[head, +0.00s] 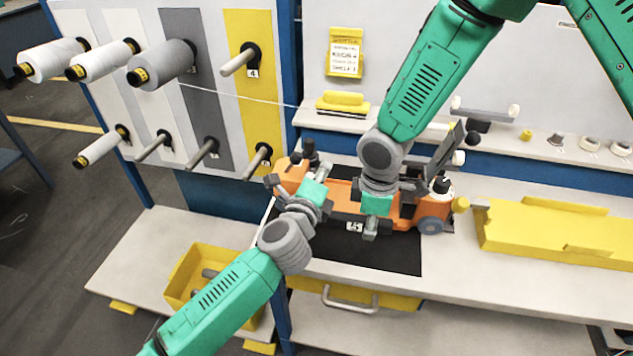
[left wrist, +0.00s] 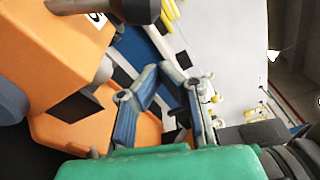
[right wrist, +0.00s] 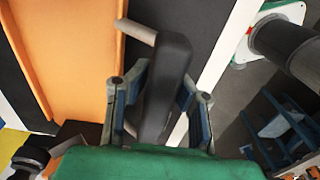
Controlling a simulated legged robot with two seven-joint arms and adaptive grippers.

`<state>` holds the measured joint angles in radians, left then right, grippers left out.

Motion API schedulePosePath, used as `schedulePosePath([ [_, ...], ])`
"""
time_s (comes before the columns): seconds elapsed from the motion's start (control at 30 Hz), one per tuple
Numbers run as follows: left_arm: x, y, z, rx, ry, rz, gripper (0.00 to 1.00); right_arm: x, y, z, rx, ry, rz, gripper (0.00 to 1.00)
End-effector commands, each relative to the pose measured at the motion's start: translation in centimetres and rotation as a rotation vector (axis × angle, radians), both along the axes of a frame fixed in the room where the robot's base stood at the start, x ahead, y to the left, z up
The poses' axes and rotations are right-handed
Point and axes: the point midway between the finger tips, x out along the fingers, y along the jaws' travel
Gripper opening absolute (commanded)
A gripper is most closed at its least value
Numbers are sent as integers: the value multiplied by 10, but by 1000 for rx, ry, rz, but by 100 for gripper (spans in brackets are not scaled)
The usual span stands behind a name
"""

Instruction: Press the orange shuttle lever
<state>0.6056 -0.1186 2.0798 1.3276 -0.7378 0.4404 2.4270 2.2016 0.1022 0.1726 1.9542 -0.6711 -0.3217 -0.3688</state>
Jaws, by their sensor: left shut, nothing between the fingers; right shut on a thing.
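The orange shuttle (head: 340,191) lies on the black mat (head: 390,257) on the bench. It is partly hidden behind my arms. My left gripper (head: 323,170) is over the shuttle's left part, near a dark knob (head: 310,148). In the left wrist view its fingers (left wrist: 165,72) are shut and empty, with orange surfaces close by. My right gripper (head: 370,229) points down at the shuttle's front side. In the right wrist view its fingers (right wrist: 150,95) are shut on a dark grey bar (right wrist: 166,75) with a light grey pin. I cannot tell which part is the lever.
A rack with yarn spools (head: 105,60) and bare pegs stands at the left. A yellow bin (head: 180,268) sits on the lower shelf. A yellow tray (head: 550,228) lies at the right. A yellow-handled brush (head: 343,100) rests at the back.

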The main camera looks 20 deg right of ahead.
Motion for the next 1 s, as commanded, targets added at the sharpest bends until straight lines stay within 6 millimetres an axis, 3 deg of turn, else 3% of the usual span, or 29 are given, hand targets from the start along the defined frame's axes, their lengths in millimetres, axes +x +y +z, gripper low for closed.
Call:
schedulePosePath([
  [0.1,5,19,6,3,-5,2,0,0,-1,-1,-2,1,-1,0],
  [0.3,10,35,11,0,-3,0,0,-1,-1,-1,-3,2,-1,0],
  [1.0,11,39,14,0,-2,1,0,-1,-1,0,-1,2,-1,0],
])
